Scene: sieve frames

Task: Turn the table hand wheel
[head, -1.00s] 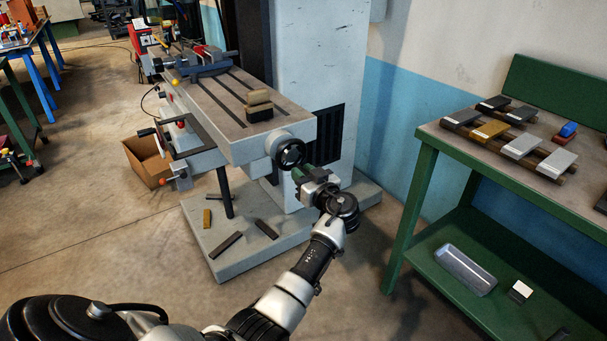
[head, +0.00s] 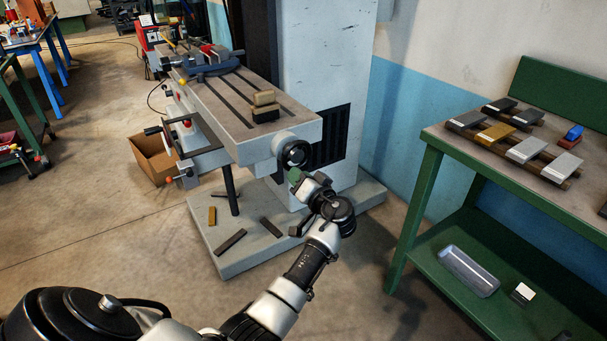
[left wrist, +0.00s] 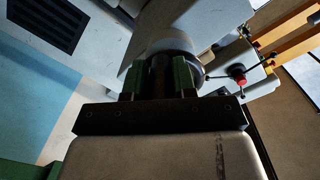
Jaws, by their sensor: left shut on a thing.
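The hand wheel (head: 297,154) is a dark round wheel on a pale round housing at the near end of the grey machine table (head: 262,143). My left gripper (head: 295,177) is just below the wheel's rim, its green fingers pointing up toward it. In the left wrist view, the two green fingers (left wrist: 158,78) are shut on a dark part in front of the wheel (left wrist: 199,76), which looks like its handle. The exact contact is partly hidden by the gripper. My right gripper is not in view.
A green workbench (head: 430,139) with metal blocks stands at the right. A wooden block (head: 264,98) and a vise (head: 210,62) sit on the machine table. A cardboard box (head: 153,160) is on the floor at left. Several bars lie on the machine's base (head: 255,262).

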